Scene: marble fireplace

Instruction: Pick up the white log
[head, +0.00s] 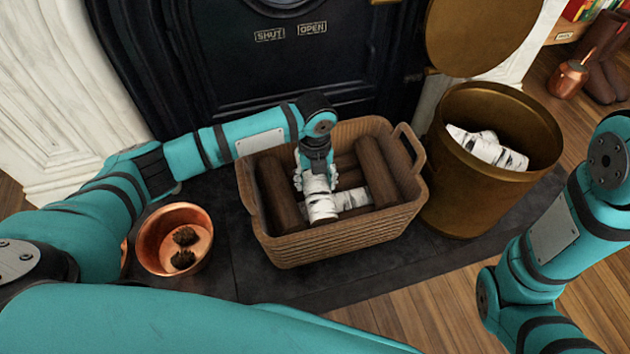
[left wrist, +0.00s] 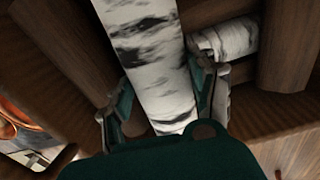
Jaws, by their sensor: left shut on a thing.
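A white birch log (head: 320,200) with black marks is in the wicker basket (head: 345,240) in the head view. My left gripper (head: 317,182) reaches down into the basket and is shut on this log. In the left wrist view the log (left wrist: 150,60) lies between the two fingers of the gripper (left wrist: 165,105). A second white log (head: 352,199) lies beside it in the basket, and its end (left wrist: 225,40) shows in the left wrist view. My right arm shows at the right of the head view, but its gripper is out of the picture.
Brown logs (head: 376,170) also lie in the basket. A brass bucket (head: 465,200) with white logs (head: 487,148) stands to the right. A copper bowl (head: 160,232) with two pine cones (head: 184,247) is at the left. The black stove (head: 290,75) stands behind.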

